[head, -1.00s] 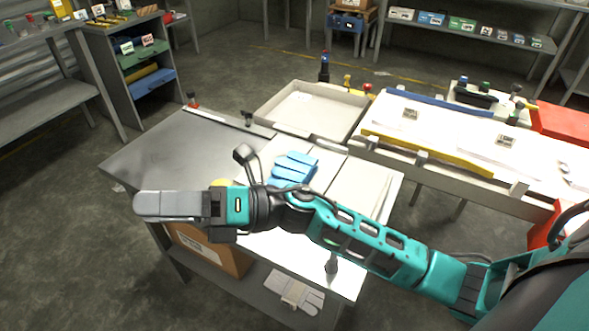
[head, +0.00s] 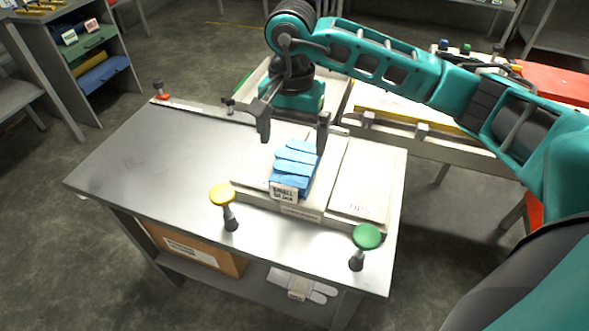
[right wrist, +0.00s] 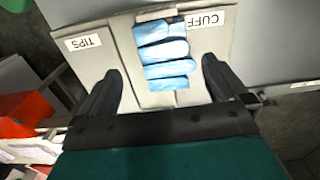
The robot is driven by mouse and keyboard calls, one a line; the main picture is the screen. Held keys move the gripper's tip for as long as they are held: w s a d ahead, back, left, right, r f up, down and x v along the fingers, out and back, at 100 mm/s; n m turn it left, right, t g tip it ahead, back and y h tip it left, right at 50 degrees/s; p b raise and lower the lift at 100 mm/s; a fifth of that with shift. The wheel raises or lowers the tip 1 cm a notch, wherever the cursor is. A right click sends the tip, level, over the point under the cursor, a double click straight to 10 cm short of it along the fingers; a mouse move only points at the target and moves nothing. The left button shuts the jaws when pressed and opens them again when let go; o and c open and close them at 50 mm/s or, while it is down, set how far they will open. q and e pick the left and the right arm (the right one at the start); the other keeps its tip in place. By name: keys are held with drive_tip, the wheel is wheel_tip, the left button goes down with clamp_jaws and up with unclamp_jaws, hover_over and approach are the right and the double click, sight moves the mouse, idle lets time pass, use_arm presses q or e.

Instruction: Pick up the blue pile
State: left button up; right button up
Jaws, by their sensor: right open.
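The blue pile (head: 295,165) is a stack of blue gloves with a small white label on its front. It lies on a pale tray (head: 335,205) on the metal table. In the right wrist view the blue pile (right wrist: 163,55) lies between the two fingers and beyond their tips. My right gripper (head: 294,132) is open and points down above the far end of the pile; it also shows in the right wrist view (right wrist: 160,75). Nothing is held in it. My left gripper is not in view.
A yellow-topped knob (head: 222,195) and a green-topped knob (head: 366,237) stand at the table's near side. The left half of the metal table (head: 170,150) is clear. A cardboard box (head: 195,248) and pale gloves (head: 303,287) lie on the shelf below.

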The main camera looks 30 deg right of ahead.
sight(291, 172)
drive_tip(key=f, duration=1)
drive_tip(key=shift+a, duration=0.25)
drive_tip(key=c, duration=0.8)
